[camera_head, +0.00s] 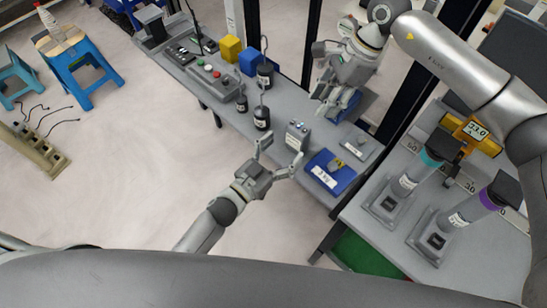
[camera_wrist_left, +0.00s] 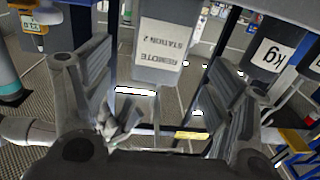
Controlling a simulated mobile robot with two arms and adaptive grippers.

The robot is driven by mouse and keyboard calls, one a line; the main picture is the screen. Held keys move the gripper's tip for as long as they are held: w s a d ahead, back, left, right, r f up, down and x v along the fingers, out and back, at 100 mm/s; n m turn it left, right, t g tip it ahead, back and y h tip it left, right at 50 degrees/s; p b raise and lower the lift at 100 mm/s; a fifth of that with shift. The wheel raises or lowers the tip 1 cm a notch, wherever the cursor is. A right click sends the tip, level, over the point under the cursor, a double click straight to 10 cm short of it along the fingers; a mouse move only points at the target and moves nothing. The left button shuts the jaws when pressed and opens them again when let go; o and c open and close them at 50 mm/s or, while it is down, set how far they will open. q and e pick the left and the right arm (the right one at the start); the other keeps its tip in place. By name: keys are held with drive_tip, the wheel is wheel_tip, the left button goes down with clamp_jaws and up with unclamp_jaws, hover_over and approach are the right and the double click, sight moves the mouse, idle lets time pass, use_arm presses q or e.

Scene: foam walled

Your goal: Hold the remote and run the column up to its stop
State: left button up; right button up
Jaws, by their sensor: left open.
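The remote (camera_head: 297,135) is a small grey box with buttons on top, at the front edge of the grey bench. In the left wrist view its label reads "REMOTE STATION 2" (camera_wrist_left: 160,52), ahead of the fingers and between their lines. My left gripper (camera_head: 281,153) is open and empty just in front of the remote, with its fingers spread. It also shows in the wrist view (camera_wrist_left: 160,85). My right gripper (camera_head: 337,104) is above the back of the bench, its fingers apart with nothing seen between them. Dark upright posts (camera_head: 409,80) stand behind the bench; I cannot tell which column the remote drives.
A blue tray (camera_head: 331,173) with a label lies right of the remote. Black weights (camera_head: 262,118), a yellow block (camera_head: 230,48) and a button panel (camera_head: 215,75) are farther left. Two capped tubes (camera_head: 408,180) stand on the right bench.

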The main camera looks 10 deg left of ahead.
sight(293, 140)
use_arm(q)
drive_tip(key=x, duration=0.7)
drive_tip(key=shift+s, duration=0.1)
drive_tip(key=c, duration=1.1)
drive_tip(key=shift+c, duration=0.4)
use_arm(e)
drive_tip(key=shift+c, duration=0.5)
clamp_jaws()
